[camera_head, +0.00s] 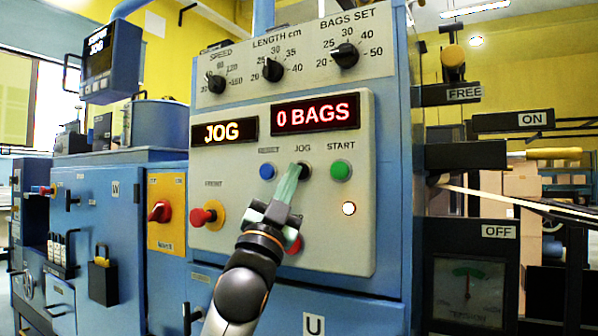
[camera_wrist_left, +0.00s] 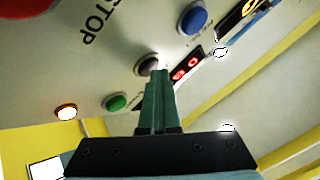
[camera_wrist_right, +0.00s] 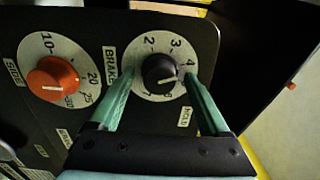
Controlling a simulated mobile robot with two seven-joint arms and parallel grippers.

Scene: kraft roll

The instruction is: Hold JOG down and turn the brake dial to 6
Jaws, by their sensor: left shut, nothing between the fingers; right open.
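The JOG button (camera_head: 306,170) is dark and sits between a blue and a green button on the grey panel. My left gripper (camera_head: 292,168) is shut and empty, its tips at the button. In the left wrist view the tips (camera_wrist_left: 160,74) overlap the edge of the JOG button (camera_wrist_left: 147,62); how far it is pressed cannot be told. The left display (camera_head: 222,132) reads JOG. In the right wrist view, the black brake dial (camera_wrist_right: 159,72) sits on a numbered white plate. My right gripper (camera_wrist_right: 159,78) is open, with one finger on each side of the dial; contact is unclear.
An orange knob (camera_wrist_right: 52,80) on a similar plate is left of the brake dial. A red display (camera_head: 315,114) reads 0 BAGS. A green START button (camera_head: 341,170) is right of JOG. A red mushroom knob (camera_head: 203,216) sticks out at the panel's left.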

